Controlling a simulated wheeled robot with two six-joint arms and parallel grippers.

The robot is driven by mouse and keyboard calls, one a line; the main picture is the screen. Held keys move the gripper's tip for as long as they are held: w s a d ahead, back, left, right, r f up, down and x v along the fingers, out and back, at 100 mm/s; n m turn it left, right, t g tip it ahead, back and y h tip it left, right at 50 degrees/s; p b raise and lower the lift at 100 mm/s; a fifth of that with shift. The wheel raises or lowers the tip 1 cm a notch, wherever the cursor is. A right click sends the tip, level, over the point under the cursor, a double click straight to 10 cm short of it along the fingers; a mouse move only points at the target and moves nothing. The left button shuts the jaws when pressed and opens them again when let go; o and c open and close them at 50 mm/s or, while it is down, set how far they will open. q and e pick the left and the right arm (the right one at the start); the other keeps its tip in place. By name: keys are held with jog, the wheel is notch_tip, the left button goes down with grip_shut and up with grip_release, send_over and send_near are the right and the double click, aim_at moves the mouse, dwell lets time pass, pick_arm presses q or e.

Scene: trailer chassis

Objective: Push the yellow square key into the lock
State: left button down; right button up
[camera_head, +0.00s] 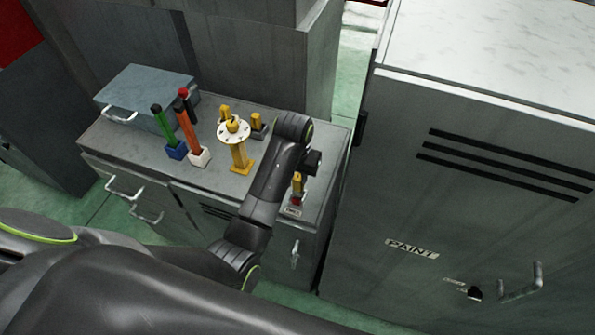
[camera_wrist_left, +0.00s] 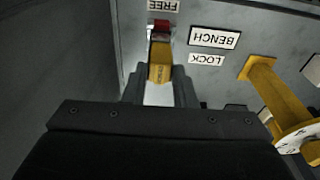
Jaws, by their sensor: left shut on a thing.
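The yellow square key (camera_wrist_left: 160,62) is between the two fingers of my left gripper (camera_wrist_left: 160,82) in the left wrist view, and the gripper is shut on it. The key's far end is at a small red-and-metal lock (camera_wrist_left: 161,29) next to the FREE label. I cannot tell how deep the key sits. In the head view the key (camera_head: 297,183) stands above the red lock (camera_head: 296,199) at the bench's right end. My left gripper (camera_head: 304,176) is beside it, its fingers partly hidden. My right gripper is not in view.
A yellow post with a white dial (camera_head: 234,132) stands left of my forearm on the grey bench (camera_head: 135,140). Green and orange handles (camera_head: 187,122) and a grey box (camera_head: 145,90) are farther left. A PAINT cabinet (camera_head: 460,215) stands close on the right.

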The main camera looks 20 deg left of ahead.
aim_at(297, 178)
pick_arm(q)
jog(key=shift+f+b, duration=0.35)
jog(key=shift+f, duration=1.25)
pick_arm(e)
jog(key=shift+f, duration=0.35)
pick_arm(q)
jog(key=c, duration=1.1)
grip_release()
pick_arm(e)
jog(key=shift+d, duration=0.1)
pick_arm(q)
jog(key=shift+r, duration=0.1)
